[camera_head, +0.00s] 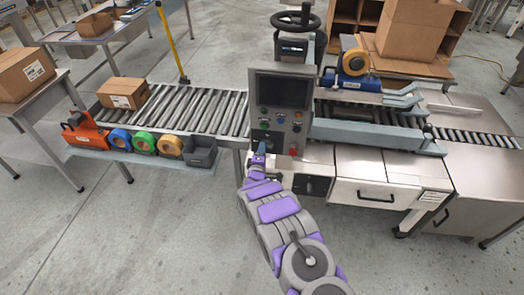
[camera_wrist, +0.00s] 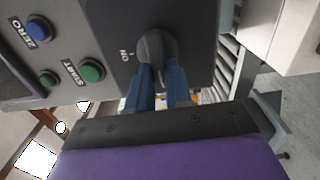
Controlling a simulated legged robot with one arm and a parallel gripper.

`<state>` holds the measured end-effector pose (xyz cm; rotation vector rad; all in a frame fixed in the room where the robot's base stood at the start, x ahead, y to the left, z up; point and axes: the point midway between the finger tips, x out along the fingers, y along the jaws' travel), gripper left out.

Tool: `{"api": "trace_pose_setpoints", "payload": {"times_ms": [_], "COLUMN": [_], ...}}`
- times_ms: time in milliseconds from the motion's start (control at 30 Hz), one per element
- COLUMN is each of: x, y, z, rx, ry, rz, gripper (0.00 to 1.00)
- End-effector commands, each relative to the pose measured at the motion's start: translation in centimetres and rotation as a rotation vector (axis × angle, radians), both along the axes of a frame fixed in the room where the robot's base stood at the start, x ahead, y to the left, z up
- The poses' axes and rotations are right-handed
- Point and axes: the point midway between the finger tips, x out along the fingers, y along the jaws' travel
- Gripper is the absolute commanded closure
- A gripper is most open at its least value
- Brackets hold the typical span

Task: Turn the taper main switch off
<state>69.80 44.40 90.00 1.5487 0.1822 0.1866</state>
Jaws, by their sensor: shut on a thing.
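My gripper (camera_head: 259,158) is at the lower left of the grey control panel (camera_head: 303,116). In the wrist view its two blue fingers (camera_wrist: 157,88) are shut on a black rotary knob (camera_wrist: 157,48). The knob sits on a dark plate with the word ON beside it; other position marks are hidden or out of view. In the head view my gripper covers most of this knob. Another dark rotary switch (camera_head: 311,185) is on the metal cabinet, lower right. I cannot read which switch is labelled as the taper's.
A blue ZERO button (camera_wrist: 38,29) and a green START button (camera_wrist: 91,70) are close to the knob. A red button (camera_head: 293,152) is on the panel. A tape head (camera_head: 352,64) stands behind right. A roller conveyor (camera_head: 205,108) with a carton (camera_head: 123,93) runs left. Floor at front left is clear.

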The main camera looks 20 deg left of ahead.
Motion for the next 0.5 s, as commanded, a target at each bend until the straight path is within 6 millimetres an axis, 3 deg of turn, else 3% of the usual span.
{"api": "trace_pose_setpoints", "payload": {"times_ms": [267,300,500], "x": [-0.08,-0.08,-0.14], "y": [0.01,0.01,-0.06], "z": [-0.28,-0.28,-0.10], "rx": [-0.004,-0.004,-0.002], "ry": [0.004,0.004,0.001], "rz": [0.002,0.002,0.001], "gripper": [1.00,0.77,0.58]}}
